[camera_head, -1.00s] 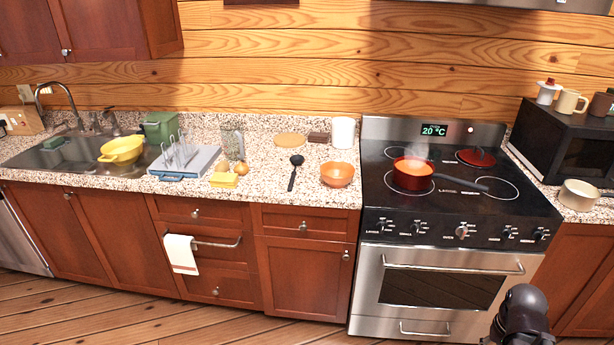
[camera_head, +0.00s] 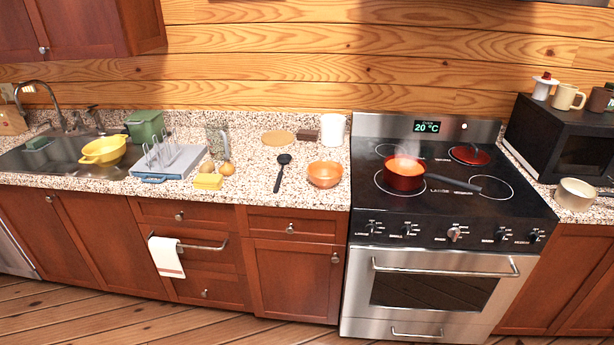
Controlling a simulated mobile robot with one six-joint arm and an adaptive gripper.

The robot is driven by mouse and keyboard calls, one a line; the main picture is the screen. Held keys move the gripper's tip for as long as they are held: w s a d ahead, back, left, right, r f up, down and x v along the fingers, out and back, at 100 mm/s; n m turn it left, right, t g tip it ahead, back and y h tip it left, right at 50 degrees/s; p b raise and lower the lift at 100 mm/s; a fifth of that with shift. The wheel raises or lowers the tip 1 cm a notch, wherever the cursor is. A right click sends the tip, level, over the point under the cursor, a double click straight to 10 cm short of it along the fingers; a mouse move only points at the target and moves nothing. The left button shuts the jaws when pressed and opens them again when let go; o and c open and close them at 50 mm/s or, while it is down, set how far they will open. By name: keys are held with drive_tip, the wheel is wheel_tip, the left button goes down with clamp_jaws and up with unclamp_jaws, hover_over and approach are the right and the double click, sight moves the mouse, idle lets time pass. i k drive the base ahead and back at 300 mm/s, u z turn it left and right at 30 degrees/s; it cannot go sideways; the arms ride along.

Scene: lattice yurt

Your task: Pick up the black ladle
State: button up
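The black ladle (camera_head: 281,172) lies on the speckled granite counter (camera_head: 250,193), near the middle of the picture. Its round bowl points to the back and its handle runs toward the counter's front edge. It lies clear of the things around it. My gripper is not in view.
An orange bowl (camera_head: 325,174) stands right of the ladle, near the stove (camera_head: 440,190). A steaming red pan (camera_head: 404,174) sits on the cooktop. Left of the ladle are an onion (camera_head: 228,169), yellow sponges (camera_head: 208,181) and a dish rack (camera_head: 170,165). A brown block (camera_head: 306,136) and white canister (camera_head: 333,130) stand behind.

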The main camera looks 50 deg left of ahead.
sight(283, 159)
drive_tip(key=u, duration=0.75)
drive_tip(key=k, duration=0.1)
drive_tip(key=z, duration=2.55)
drive_tip(key=k, duration=1.7)
drive_tip(key=u, duration=1)
